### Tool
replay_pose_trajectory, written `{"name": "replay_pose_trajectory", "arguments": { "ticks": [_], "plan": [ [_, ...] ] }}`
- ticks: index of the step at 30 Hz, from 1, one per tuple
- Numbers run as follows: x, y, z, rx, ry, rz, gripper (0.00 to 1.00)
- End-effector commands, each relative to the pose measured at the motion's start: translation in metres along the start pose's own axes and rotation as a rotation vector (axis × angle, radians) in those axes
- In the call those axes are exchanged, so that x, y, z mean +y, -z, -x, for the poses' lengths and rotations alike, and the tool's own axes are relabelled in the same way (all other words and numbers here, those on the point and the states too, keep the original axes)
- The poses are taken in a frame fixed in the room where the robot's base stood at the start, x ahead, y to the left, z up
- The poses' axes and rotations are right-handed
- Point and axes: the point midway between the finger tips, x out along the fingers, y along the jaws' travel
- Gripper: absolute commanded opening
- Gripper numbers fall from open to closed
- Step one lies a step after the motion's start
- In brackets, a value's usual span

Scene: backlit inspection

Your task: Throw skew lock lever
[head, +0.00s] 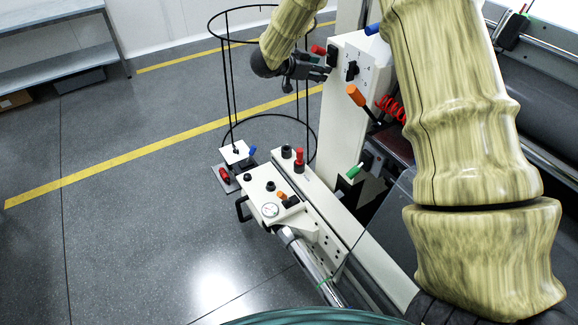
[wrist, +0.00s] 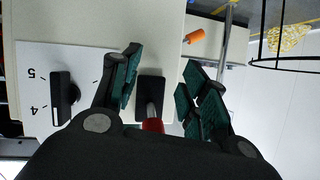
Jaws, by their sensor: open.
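No readable label marks the skew lock lever. A lever with a red grip (wrist: 152,125) on a black mounting plate (wrist: 149,86) lies between my fingers in the wrist view. The red grip also shows in the head view (head: 318,50), at the left side of the cream control column (head: 335,130). My gripper (wrist: 160,78) is open, with its green finger pads on either side of the plate and lever. I cannot tell whether either pad touches the lever. In the head view my gripper (head: 312,68) is beside the column, and the lever's lower part is hidden.
A black rotary knob (wrist: 62,98) on a numbered white panel (wrist: 35,60) sits close to my fingers. Other handles are orange (head: 355,95), blue (head: 373,29) and green (head: 354,171). A black wire hoop frame (head: 232,90) stands left of the column.

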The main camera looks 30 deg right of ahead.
Motion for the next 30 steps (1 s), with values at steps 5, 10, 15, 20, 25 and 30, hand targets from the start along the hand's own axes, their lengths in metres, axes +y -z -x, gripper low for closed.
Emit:
{"name": "replay_pose_trajectory", "arguments": {
  "ticks": [5, 10, 15, 20, 25, 30],
  "plan": [
    [-0.001, -0.001, 0.013, 0.036, 0.007, 0.005, 0.44],
    [0.0, -0.003, 0.038, 0.034, 0.006, 0.005, 0.44],
    [0.0, -0.003, 0.064, 0.034, 0.006, 0.005, 0.44],
    [0.0, -0.004, 0.087, 0.034, 0.005, 0.005, 0.44],
    [0.003, -0.011, 0.105, 0.034, 0.012, 0.02, 0.44],
    [0.008, -0.035, 0.097, 0.036, 0.066, 0.076, 0.44]
  ]
}}
